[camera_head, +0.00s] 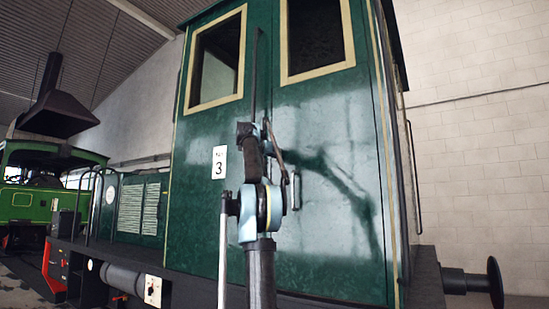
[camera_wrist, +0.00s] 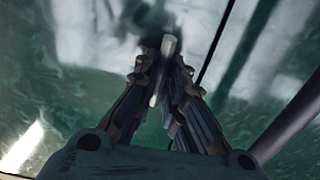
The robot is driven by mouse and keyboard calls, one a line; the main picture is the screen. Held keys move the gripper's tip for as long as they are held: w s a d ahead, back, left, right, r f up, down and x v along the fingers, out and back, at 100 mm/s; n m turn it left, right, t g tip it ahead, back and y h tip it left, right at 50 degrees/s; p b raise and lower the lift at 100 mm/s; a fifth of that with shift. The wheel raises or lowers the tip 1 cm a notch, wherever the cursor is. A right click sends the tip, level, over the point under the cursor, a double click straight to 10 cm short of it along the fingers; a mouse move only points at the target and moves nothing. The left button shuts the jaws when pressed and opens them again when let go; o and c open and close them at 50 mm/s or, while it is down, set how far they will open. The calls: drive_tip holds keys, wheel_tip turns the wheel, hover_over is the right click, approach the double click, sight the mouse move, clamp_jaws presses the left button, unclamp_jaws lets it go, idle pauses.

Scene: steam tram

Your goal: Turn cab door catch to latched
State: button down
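The cab door (camera_head: 335,120) is a glossy green panel with a cream-framed window. In the head view a small metal handle (camera_head: 297,191) stands on it, just right of my arm. My gripper (camera_head: 284,172) is close to this handle, partly hidden by my arm. In the wrist view a pale bar (camera_wrist: 167,46), which looks like the catch, lies between the fingertips of my gripper (camera_wrist: 161,64). The fingers stand apart on either side of the bar, with a narrow gap on the left. Contact on the right is unclear. The catch's pivot is hidden.
A number 3 plate (camera_head: 219,162) is left of my arm. A tall grab rail (camera_head: 414,178) runs along the cab's right edge, above a buffer (camera_head: 480,282). A green vehicle (camera_head: 30,195) stands far left. A dark line crosses the wrist view right of the fingers.

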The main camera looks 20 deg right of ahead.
drive_tip(key=shift+m, duration=0.3)
drive_tip(key=shift+s+d+f+m, duration=0.1)
drive_tip(key=shift+m, duration=2.5)
drive_tip(key=shift+s+f+m, duration=0.1)
drive_tip(key=shift+m, duration=2.5)
drive_tip(key=shift+s+d+f+m, duration=0.1)
drive_tip(key=shift+m, duration=2.5)
drive_tip(key=c, duration=1.7)
unclamp_jaws()
drive_tip(key=shift+f, duration=0.1)
drive_tip(key=shift+o, duration=0.2)
drive_tip(key=shift+a, duration=0.15)
